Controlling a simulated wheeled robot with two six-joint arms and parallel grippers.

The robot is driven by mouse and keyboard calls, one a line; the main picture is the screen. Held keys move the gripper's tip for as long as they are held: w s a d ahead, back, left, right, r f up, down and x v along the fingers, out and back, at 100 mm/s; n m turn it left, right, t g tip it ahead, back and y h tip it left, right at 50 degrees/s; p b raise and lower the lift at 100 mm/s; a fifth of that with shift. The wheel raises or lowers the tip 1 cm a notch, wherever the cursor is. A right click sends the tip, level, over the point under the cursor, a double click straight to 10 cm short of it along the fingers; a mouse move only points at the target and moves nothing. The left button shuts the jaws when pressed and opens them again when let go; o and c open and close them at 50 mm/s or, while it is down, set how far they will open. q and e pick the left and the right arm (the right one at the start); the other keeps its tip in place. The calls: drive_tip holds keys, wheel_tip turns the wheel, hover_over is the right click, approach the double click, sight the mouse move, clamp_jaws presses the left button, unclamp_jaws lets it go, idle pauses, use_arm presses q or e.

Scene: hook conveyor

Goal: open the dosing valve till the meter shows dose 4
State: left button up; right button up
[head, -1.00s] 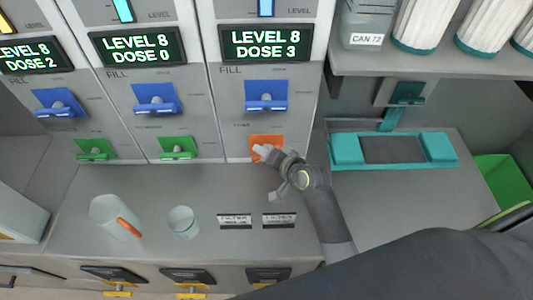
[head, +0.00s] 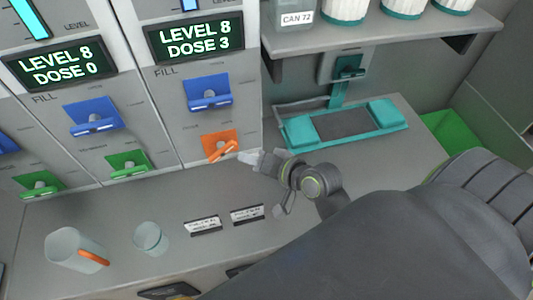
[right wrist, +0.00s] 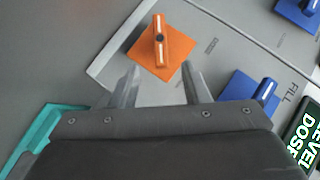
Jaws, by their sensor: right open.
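The right-hand meter (head: 195,38) reads LEVEL 8, DOSE 3 in the head view. Below it, past a blue valve (head: 208,93), is an orange valve (head: 221,149) with a bar handle on a square plate, tilted in the head view. My right gripper (head: 248,158) is open and empty, just right of the orange handle. In the right wrist view the orange handle (right wrist: 159,42) stands ahead of my open fingers (right wrist: 160,72), roughly in line with the gap between them, and apart from both fingertips. My left gripper is not in view.
A neighbouring meter (head: 60,66) reads LEVEL 8, DOSE 0, above a green valve (head: 128,165). A mug with an orange handle (head: 75,250) and a cup (head: 151,238) stand on the counter. A teal-ended tray (head: 345,125) lies right of the panel, below a shelf.

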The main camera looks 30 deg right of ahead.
drive_tip(key=shift+v, duration=2.05)
idle(0.6)
drive_tip(key=n+g+y+p, duration=0.2)
drive_tip(key=g+y+p, duration=0.1)
drive_tip(key=g, duration=0.1)
approach(229, 150)
drive_tip(key=p+x, duration=0.2)
drive_tip(key=x, duration=1)
drive_tip(key=shift+a+r, duration=0.1)
clamp_jaws()
idle(0.4)
